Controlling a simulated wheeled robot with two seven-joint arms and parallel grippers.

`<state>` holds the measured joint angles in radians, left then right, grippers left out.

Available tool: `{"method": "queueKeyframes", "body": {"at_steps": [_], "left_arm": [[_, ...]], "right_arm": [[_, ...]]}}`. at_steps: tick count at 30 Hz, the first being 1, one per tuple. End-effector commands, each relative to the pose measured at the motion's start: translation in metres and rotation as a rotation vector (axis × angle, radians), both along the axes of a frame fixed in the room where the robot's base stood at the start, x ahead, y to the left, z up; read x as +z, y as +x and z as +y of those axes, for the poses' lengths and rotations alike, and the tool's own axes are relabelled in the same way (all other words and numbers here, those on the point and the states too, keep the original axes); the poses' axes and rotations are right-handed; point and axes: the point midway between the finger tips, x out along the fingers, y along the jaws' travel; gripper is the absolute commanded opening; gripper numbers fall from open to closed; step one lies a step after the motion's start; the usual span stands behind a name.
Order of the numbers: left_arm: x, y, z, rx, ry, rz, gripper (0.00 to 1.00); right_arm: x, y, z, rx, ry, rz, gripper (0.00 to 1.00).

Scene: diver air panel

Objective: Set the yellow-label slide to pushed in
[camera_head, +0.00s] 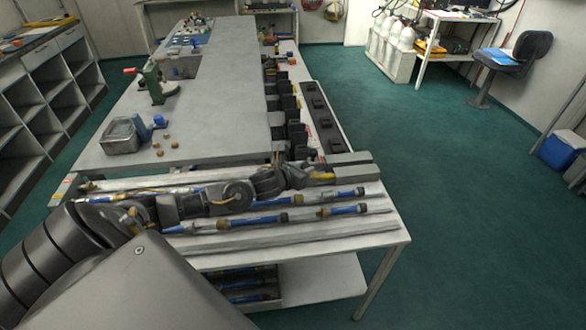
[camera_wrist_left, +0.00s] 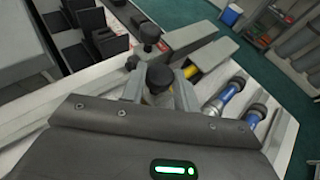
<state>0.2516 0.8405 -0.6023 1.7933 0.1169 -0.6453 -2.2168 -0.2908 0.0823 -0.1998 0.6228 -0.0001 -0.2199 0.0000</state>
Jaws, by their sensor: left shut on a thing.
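My left arm comes in from the left over the front bench, and its gripper (camera_head: 298,176) is at the right end of the arm, by the rail at the table's near side. In the left wrist view the gripper (camera_wrist_left: 159,88) is shut on a dark, round-topped knob (camera_wrist_left: 158,74) between its two grey fingers. A yellow piece (camera_wrist_left: 191,71), seemingly the yellow label, lies just right of the fingers; it also shows in the head view (camera_head: 322,176). The fingers hide the knob's base, and how far the slide is in cannot be told. My right gripper is not in view.
Blue hoses with brass and dark ends (camera_head: 345,209) lie in rails on the front bench, close to my arm. Black blocks (camera_head: 290,110) line the grey table's right edge. A wire basket (camera_head: 122,136) and a green vise (camera_head: 153,82) stand on the table.

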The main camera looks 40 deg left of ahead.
Motion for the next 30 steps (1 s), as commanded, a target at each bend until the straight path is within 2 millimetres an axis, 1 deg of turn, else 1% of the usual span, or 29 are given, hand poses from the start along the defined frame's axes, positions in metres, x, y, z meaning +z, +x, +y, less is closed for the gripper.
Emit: {"method": "queueKeyframes", "body": {"at_steps": [4,8,9,13,23,26,30], "left_arm": [[0.000,0.001,-0.001,-0.002,0.001,0.000,0.00],[0.000,0.001,0.000,-0.001,0.002,0.000,0.00],[0.000,0.001,0.001,0.000,0.002,0.000,0.35],[0.000,0.000,0.001,0.001,0.002,0.001,0.52],[0.000,-0.003,0.001,0.002,0.003,0.001,0.52],[0.003,-0.013,0.001,0.001,0.004,0.001,0.52],[0.012,-0.038,0.000,-0.001,0.005,0.002,0.52]], "right_arm": [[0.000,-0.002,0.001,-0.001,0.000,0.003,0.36],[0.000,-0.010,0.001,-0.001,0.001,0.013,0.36],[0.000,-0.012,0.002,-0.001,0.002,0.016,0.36],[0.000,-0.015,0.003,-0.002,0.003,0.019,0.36],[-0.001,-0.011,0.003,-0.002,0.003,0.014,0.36],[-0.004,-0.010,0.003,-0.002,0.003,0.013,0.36],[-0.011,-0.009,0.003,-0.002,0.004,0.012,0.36]]}}
